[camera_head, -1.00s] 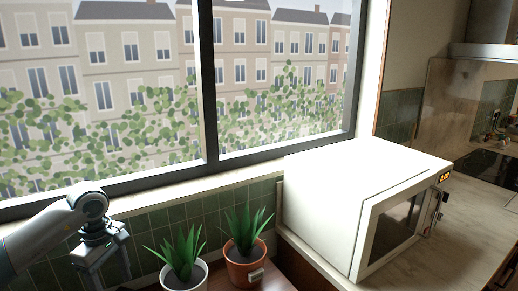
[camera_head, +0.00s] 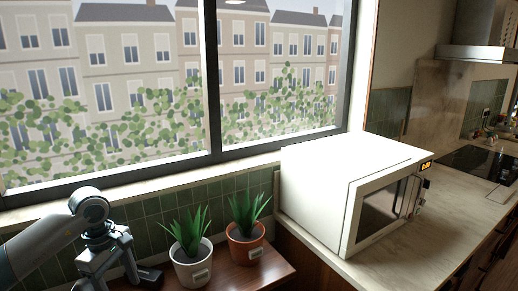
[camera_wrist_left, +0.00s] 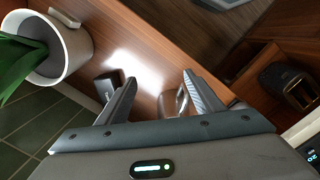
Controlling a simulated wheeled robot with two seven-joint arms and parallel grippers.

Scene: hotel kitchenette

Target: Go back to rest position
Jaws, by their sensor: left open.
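My left gripper (camera_head: 108,280) hangs at the lower left of the head view, with its jaws apart. In the left wrist view the gripper (camera_wrist_left: 158,85) has its fingers spread over the brown wooden surface (camera_wrist_left: 140,30), with nothing visibly held. A small dark object (camera_wrist_left: 108,82) shows beside one finger, and a shiny metallic item (camera_wrist_left: 178,100) is partly hidden by the other. My right gripper is in neither view.
A white-potted plant (camera_head: 193,268) and a terracotta-potted plant (camera_head: 245,245) stand on the wooden top (camera_head: 262,268), right of my left gripper. A white microwave (camera_head: 335,190) stands on the counter (camera_head: 375,268). The window (camera_head: 215,90) is behind.

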